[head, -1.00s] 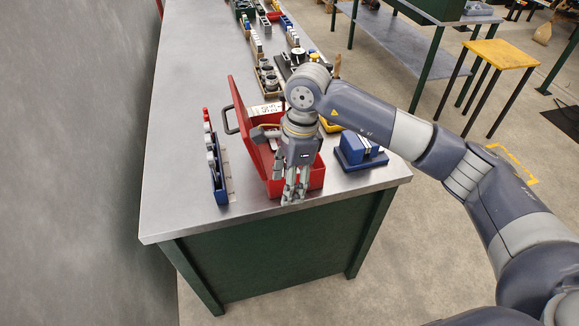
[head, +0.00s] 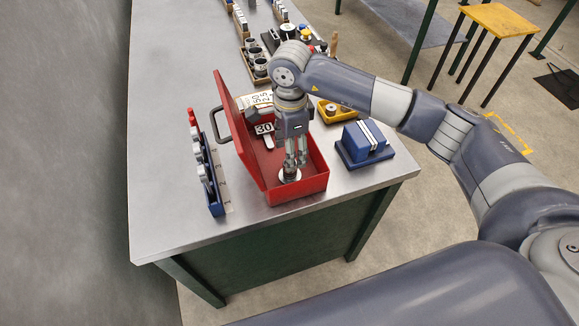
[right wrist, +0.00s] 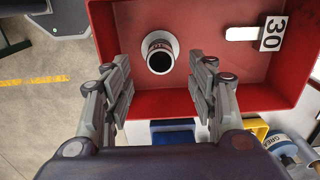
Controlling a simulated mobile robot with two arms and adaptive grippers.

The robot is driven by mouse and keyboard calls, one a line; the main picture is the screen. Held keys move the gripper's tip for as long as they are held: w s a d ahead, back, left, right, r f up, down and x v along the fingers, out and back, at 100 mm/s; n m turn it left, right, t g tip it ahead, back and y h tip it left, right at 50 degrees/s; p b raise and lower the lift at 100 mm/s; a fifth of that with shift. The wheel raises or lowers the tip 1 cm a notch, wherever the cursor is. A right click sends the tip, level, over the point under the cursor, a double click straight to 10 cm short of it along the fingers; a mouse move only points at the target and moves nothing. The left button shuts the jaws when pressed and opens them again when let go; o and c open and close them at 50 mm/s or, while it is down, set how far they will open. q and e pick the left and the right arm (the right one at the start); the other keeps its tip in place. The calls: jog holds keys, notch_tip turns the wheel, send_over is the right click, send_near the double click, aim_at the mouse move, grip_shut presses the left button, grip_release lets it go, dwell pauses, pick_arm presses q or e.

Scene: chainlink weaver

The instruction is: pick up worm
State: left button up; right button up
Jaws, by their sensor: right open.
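A small round part with a pale flange and a dark centre bearing small lettering (right wrist: 160,56) sits on the floor of an open red box (right wrist: 205,20). It looks like the worm, but I cannot read the lettering surely. In the head view it shows as a pale disc (head: 289,176) in the front of the red box (head: 299,194), below my right gripper (head: 295,162). My right gripper (right wrist: 161,76) is open and empty, its fingers on either side of the part in the right wrist view, apparently above it. My left gripper is not in view.
A tag marked 30 (head: 264,128) lies in the box. The box's raised lid (head: 232,122) leans at the left. A blue rack (head: 214,184) stands left, a blue block (head: 365,143) and a yellow tray (head: 334,112) right. Bare bench (head: 165,150) lies at far left.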

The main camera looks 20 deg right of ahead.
aim_at(285, 177)
notch_tip(285, 177, down, 6)
jog(key=p, duration=0.3)
jog(key=shift+r, duration=0.15)
jog(key=shift+f, duration=0.4)
jog(key=shift+w, duration=0.1)
jog(key=shift+c, duration=0.6)
grip_shut()
